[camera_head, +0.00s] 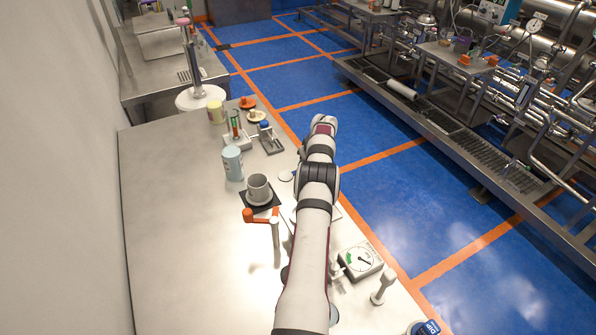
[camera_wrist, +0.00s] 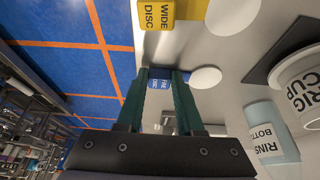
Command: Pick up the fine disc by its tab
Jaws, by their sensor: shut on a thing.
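The fine disc (camera_wrist: 206,77) is a small white round in the wrist view, with a blue tab (camera_wrist: 159,84) lettered with its name. My gripper (camera_wrist: 160,82) has its two green fingers on either side of the blue tab and is shut on it. I cannot tell whether the disc rests on the steel table or is just clear of it. The wide disc (camera_wrist: 235,14), white with a yellow tab (camera_wrist: 165,14), lies beyond my fingertips. In the head view my arm hides the gripper.
A grey cup (camera_head: 258,187) stands on a dark square mat (camera_head: 272,203), with a rinse bottle (camera_head: 232,163) behind it. An orange-handled stand (camera_head: 275,235) and a dial gauge (camera_head: 360,260) are nearer. The steel table's left side (camera_head: 170,220) is clear.

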